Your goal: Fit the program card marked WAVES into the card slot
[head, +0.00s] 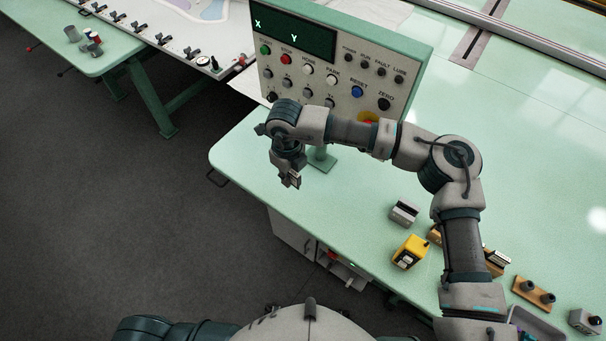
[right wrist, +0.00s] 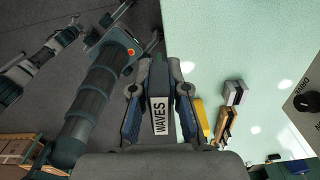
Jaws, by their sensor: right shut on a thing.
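My right gripper (head: 290,178) is shut on the program card, which hangs from its fingers beside the left front edge of the green table. In the right wrist view the card (right wrist: 160,116) shows a white label reading WAVES, between the two fingers (right wrist: 160,108). In the head view the card (head: 294,180) is small and its label cannot be read. I cannot pick out the card slot for certain. A unit with a red part and a small green light (head: 340,264) sits below the table edge. My left gripper is not in view.
A control panel (head: 345,70) with buttons stands behind my right arm. A grey slotted block (head: 404,213), a yellow block (head: 410,251) and a wooden holder (head: 534,292) lie on the table's right part. The table surface (head: 240,150) left of the panel post is clear.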

